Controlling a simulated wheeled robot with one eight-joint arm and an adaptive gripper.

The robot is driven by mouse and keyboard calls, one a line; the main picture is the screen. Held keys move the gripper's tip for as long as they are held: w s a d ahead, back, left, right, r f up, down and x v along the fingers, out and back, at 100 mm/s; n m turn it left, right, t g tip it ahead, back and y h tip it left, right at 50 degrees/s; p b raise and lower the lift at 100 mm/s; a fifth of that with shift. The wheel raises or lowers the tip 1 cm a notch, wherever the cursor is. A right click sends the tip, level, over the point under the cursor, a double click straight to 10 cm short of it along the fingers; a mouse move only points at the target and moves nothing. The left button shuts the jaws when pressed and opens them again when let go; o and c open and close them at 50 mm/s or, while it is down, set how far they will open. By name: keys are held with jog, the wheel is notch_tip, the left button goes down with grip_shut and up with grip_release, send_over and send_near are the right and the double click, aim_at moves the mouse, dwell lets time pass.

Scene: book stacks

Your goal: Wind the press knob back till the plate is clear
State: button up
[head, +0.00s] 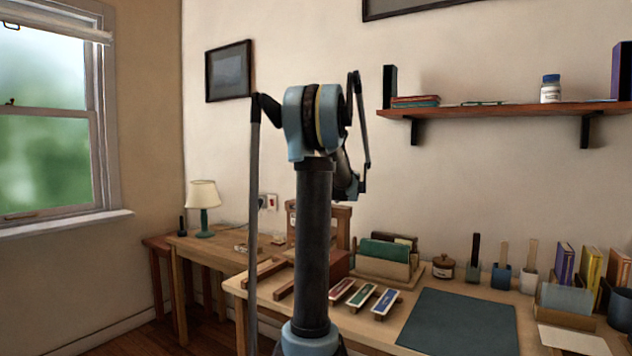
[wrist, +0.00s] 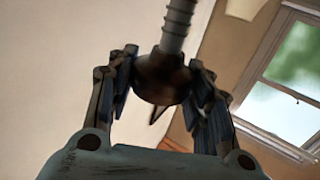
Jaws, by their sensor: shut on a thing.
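In the wrist view, a dark rounded knob (wrist: 158,82) sits at the end of a grey threaded screw (wrist: 177,28). My gripper (wrist: 163,76) is shut on the knob, with one finger on either side of it. The press plate cannot be made out in either view. In the head view, my arm stands upright in the middle and hides much of what is behind it. A brown wooden frame (head: 341,213) shows partly behind the arm; I cannot tell whether it is the press. The knob and my fingertips are not clearly visible there.
Several small books (head: 357,296) lie on the workbench, beside a dark mat (head: 459,322). A book holder (head: 383,268), a jar (head: 443,267) and tool pots (head: 501,277) stand behind. A wall shelf (head: 500,109) hangs above. A lamp (head: 203,205) stands on the left table.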

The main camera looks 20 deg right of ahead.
jog(key=shift+o, duration=0.2)
jog(key=n+g+y, duration=0.1)
jog(key=n+y, duration=0.1)
jog(key=y, duration=0.1)
jog(key=n+g+y, duration=0.2)
jog(key=y, duration=0.1)
jog(key=n+g+y, duration=0.1)
jog(key=n+y, duration=0.2)
jog(key=y, duration=0.1)
jog(key=shift+w+d+f+g, duration=0.1)
jog(key=shift+f+g, duration=0.05)
jog(key=shift+g, duration=0.25)
jog(key=n+g+y, duration=0.2)
jog(key=n+g, duration=0.1)
jog(key=g, duration=0.1)
jog(key=n+g+y, duration=0.2)
jog(key=n+g, duration=0.1)
jog(key=g, duration=0.1)
jog(key=shift+y, duration=0.4)
jog(key=shift+c, duration=0.2)
jog(key=shift+n+g, duration=0.4)
jog(key=shift+g, duration=0.1)
jog(key=o, duration=1)
jog(key=shift+r, duration=0.2)
notch_tip(320, 180, up, 10)
jog(key=shift+f, duration=0.2)
